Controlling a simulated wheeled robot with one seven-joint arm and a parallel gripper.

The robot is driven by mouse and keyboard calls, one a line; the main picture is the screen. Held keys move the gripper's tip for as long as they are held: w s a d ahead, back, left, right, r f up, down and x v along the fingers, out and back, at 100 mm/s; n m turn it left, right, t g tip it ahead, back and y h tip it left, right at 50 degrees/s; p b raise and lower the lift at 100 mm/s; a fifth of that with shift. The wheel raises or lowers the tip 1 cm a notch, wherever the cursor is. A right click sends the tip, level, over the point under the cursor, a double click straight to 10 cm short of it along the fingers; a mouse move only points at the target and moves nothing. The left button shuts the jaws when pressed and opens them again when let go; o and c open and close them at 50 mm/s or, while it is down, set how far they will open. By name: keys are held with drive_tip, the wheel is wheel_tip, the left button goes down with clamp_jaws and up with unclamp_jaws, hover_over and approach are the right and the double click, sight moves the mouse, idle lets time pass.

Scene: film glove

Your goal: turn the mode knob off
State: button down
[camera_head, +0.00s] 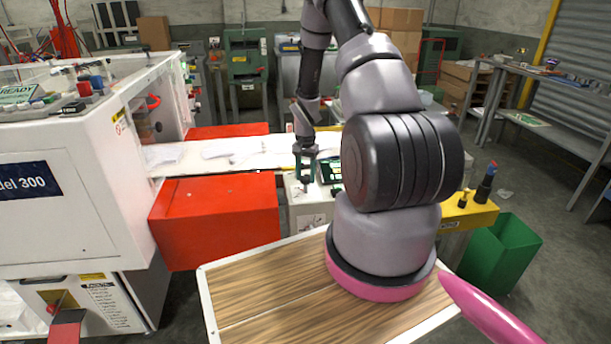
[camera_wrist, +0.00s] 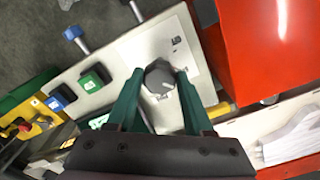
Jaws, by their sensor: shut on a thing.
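The mode knob (camera_wrist: 159,80) is a round grey dial on a white panel (camera_wrist: 112,58), seen in the wrist view. The green fingers of my gripper (camera_wrist: 160,74) lie on either side of it and are shut on it. The knob itself cannot be made out there. The knob's exact setting is too small to read.
A green button (camera_wrist: 94,80) and a blue button (camera_wrist: 61,98) sit left of the knob. A large red housing (camera_head: 215,222) stands close by. A white conveyor (camera_head: 228,155) runs behind it. A green bin (camera_head: 500,252) stands at the right.

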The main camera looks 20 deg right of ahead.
sight(306, 177)
drive_tip(key=shift+n, duration=0.3)
drive_tip(key=n, duration=0.5)
drive_tip(key=shift+n, duration=0.4)
drive_tip(key=n, duration=0.5)
drive_tip(key=shift+d, duration=0.15)
drive_tip(key=shift+n, duration=0.3)
drive_tip(key=shift+c, duration=1.4)
unclamp_jaws()
wheel_tip(306, 177, up, 11)
